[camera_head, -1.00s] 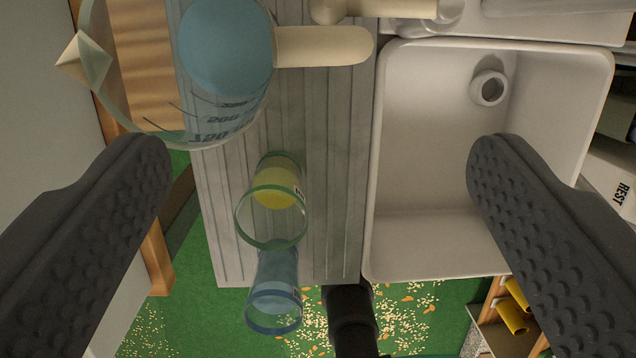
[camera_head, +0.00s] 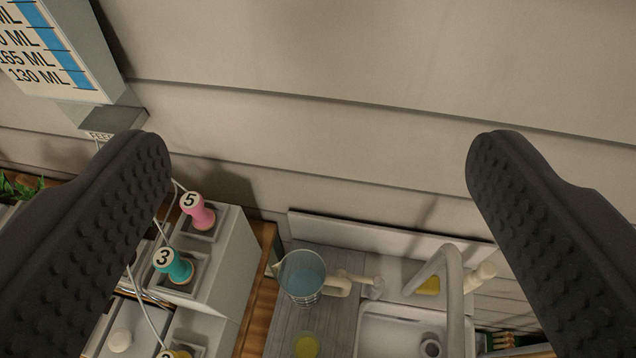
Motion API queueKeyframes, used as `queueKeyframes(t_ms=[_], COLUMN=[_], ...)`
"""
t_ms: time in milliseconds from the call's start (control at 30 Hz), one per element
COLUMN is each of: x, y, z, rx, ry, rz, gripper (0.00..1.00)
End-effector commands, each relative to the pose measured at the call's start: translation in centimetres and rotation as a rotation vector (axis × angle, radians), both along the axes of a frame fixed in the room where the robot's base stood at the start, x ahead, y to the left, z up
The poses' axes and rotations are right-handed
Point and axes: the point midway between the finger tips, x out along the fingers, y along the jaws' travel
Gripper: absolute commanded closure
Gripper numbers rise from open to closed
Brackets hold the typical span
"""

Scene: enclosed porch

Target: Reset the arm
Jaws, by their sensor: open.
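My gripper (camera_head: 318,165) is open, its two dark, dimpled fingers wide apart at the left and right of the view. Nothing is between the fingers but the view of the pale plank wall. The counter with the sink lies well below and beyond the fingers, and neither finger touches anything that I can see.
Pale plank wall (camera_head: 330,120) fills the upper view. At left are numbered pegs, pink (camera_head: 199,212) and teal (camera_head: 176,266), and a measuring chart (camera_head: 45,50).

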Motion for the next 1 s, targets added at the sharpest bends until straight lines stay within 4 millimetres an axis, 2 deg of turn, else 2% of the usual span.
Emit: queueKeyframes(t_ms=[33, 133, 500, 667, 900, 1000], x=[-1.0, -2.1, -2.4, -2.3, -2.3, -2.3], y=[0.0, 0.0, 0.1, 0.1, 0.0, 0.0], z=[1.3, 2.6, 2.9, 1.5, -2.4, -3.1], rx=[-0.005, -0.012, -0.015, -0.015, -0.015, -0.015], ry=[-0.032, -0.067, -0.078, -0.078, -0.078, -0.078], rz=[0.0, 0.001, 0.001, 0.001, 0.001, 0.001], gripper=[0.2, 0.2, 0.2, 0.2, 0.2, 0.2])
